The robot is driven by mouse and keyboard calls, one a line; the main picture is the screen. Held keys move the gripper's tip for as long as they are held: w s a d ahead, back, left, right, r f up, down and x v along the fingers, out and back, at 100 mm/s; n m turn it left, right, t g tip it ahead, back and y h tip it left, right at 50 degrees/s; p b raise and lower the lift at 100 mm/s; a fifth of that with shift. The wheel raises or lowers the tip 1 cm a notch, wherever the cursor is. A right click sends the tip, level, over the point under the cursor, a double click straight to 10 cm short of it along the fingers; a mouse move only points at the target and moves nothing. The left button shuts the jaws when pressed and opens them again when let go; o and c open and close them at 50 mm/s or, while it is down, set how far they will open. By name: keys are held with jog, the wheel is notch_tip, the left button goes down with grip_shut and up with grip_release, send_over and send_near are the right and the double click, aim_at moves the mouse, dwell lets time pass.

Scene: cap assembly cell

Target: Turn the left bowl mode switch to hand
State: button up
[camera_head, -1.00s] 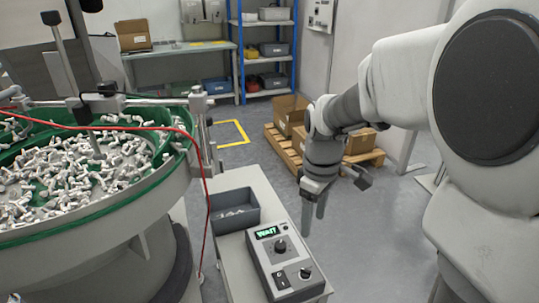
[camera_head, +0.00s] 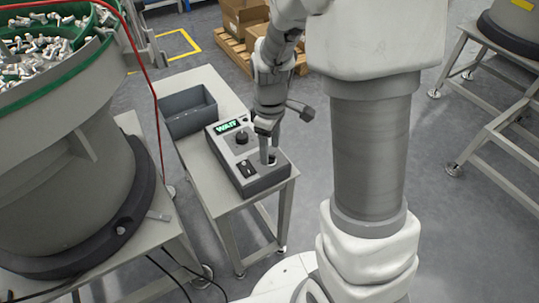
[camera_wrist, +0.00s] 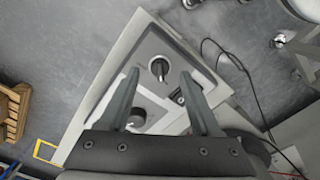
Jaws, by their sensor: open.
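The grey control box (camera_head: 252,182) on a small table has a lit display reading WAIT (camera_head: 227,126), a large black knob (camera_head: 241,138), a rocker switch (camera_head: 246,169) and a smaller rotary switch with a light pointer (camera_wrist: 159,68). The large knob (camera_wrist: 136,118) and the rocker (camera_wrist: 178,96) also show in the wrist view. My gripper (camera_head: 268,157) points down at the box's right front, partly hiding the rotary switch. In the wrist view my gripper (camera_wrist: 158,74) is open, with the rotary switch between its fingertips. I see no contact; the height gap and labels are unclear.
The bowl feeder (camera_head: 75,190) with a green rim and many white parts stands left. A red cable (camera_head: 155,95) hangs between it and the table. A dark grey bin (camera_head: 190,113) sits behind the box. A pallet with cartons (camera_head: 245,50) is at the back.

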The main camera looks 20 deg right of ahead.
aim_at(270, 158)
jog(key=shift+f, duration=1.15)
grip_shut()
